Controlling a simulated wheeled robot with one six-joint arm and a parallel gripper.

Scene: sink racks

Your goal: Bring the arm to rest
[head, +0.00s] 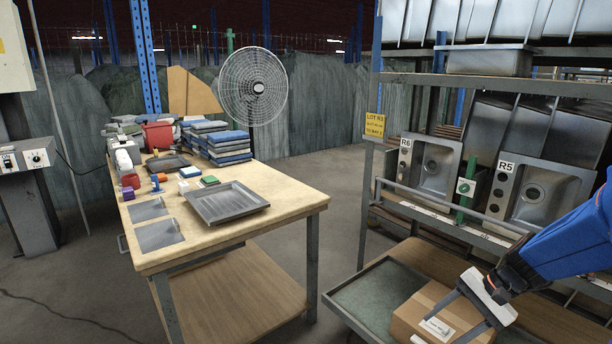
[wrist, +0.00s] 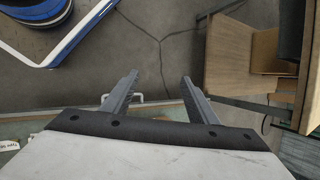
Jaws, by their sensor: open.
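My gripper (head: 448,328) is at the lower right of the head view, at the end of my blue arm (head: 570,245). Its two grey fingers are apart, with nothing seen between them. In the head view it overlaps a cardboard box (head: 408,306) with a white label; I cannot tell the gap between them. In the wrist view the open fingers (wrist: 160,76) point out over the bare concrete floor (wrist: 158,38).
The box is on a green-lined tray (head: 362,297) before the rack (head: 365,210) holding sinks R6 (head: 436,168) and R5 (head: 543,193). A wooden workbench (head: 285,198) with a grey tray (head: 226,203) stands left. Floor between is clear.

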